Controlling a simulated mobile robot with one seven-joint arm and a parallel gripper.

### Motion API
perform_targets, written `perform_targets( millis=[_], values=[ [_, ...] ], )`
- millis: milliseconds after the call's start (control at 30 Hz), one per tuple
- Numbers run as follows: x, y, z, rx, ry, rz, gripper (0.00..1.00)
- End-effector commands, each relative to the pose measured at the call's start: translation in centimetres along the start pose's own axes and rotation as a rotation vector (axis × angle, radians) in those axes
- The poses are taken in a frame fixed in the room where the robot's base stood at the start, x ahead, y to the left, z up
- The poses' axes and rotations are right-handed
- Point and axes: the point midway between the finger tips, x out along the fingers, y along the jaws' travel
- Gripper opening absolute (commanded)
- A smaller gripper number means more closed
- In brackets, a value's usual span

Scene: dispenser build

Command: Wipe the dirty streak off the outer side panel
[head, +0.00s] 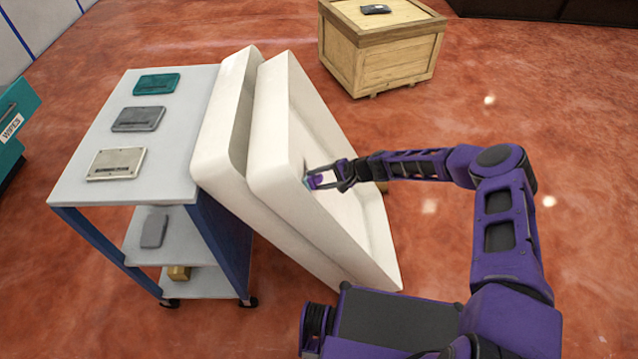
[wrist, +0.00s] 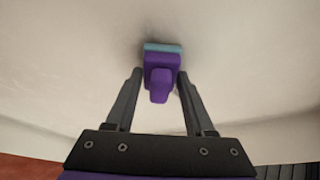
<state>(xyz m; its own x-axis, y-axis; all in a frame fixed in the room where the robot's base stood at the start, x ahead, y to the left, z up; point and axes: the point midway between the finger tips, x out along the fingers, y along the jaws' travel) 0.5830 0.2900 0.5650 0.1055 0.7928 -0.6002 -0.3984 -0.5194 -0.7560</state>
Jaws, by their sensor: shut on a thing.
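Two thick white panels lean against a cart. The outer side panel (head: 345,215) is the right one, with its recessed face toward my arm. My gripper (head: 328,178) is at this face, shut on a purple wiper with a teal pad (head: 313,181). In the wrist view the wiper (wrist: 161,75) sits between the fingers of my gripper (wrist: 160,80), its teal pad against or very near the panel face (wrist: 60,70). A faint dark smudge (wrist: 150,22) shows on the panel above and around the pad. The pad hides what lies under it.
The inner white panel (head: 222,120) stands between the outer one and the cart (head: 75,180), which carries several flat cartridge-like items. A wooden crate (head: 375,60) with a small dark device on top stands behind. A teal cabinet (head: 12,125) is at far left. The reddish floor at right is clear.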

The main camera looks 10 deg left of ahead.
Motion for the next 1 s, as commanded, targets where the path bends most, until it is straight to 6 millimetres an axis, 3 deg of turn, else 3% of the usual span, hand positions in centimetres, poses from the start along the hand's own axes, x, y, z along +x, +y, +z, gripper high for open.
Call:
perform_targets(
  millis=[1000],
  values=[
    [2.4,-3.4,-4.8,-0.001,-0.002,0.000,0.09]
  ],
)
